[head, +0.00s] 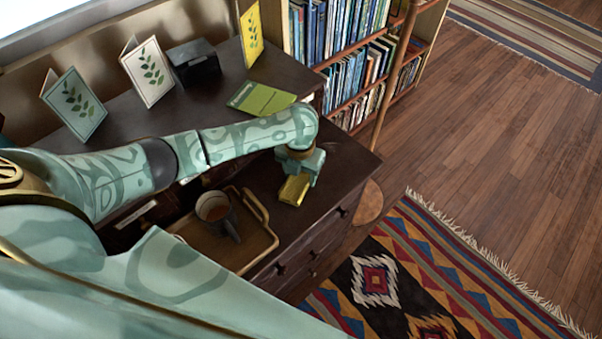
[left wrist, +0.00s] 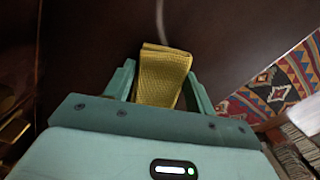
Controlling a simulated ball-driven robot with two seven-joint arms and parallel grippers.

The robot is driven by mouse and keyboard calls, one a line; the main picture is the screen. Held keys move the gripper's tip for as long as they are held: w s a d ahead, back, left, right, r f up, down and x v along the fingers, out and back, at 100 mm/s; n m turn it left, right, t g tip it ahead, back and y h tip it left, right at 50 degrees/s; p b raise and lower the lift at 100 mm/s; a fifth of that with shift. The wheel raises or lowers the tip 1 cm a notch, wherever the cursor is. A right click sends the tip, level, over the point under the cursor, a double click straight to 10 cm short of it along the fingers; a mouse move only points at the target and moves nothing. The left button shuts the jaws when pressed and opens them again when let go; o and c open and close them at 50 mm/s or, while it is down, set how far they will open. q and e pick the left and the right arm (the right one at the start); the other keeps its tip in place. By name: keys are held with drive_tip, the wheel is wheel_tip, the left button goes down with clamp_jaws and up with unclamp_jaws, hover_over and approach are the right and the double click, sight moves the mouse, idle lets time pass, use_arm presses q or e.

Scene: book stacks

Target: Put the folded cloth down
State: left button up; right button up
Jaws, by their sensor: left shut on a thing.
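The folded cloth (head: 293,190) is a small yellow, textured block. It also shows in the left wrist view (left wrist: 163,72), between the two fingers, with its far end sticking out past them. My left gripper (head: 299,172) is shut on the cloth and points down over the right part of the dark dresser top (head: 338,152). I cannot tell whether the cloth touches the wood or hangs just above it. My right gripper is out of view.
A tray (head: 257,258) with a mug (head: 214,210) stands left of the cloth. Several cards, including a white one (head: 147,72), a dark box (head: 194,62) and a green booklet (head: 261,98) are behind my arm. Bare wood lies right of the gripper, up to the dresser's edge.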

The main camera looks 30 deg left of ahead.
use_arm(q)
drive_tip(key=shift+s+f, duration=0.15)
drive_tip(key=shift+f, duration=0.15)
drive_tip(key=o, duration=1)
drive_tip(key=shift+o, duration=0.2)
drive_tip(key=shift+s+a+f, duration=0.1)
drive_tip(key=shift+f, duration=0.05)
wheel_tip(320, 180, up, 13)
drive_tip(key=p, duration=0.5)
drive_tip(key=shift+w+p, duration=0.2)
drive_tip(key=shift+p, duration=0.1)
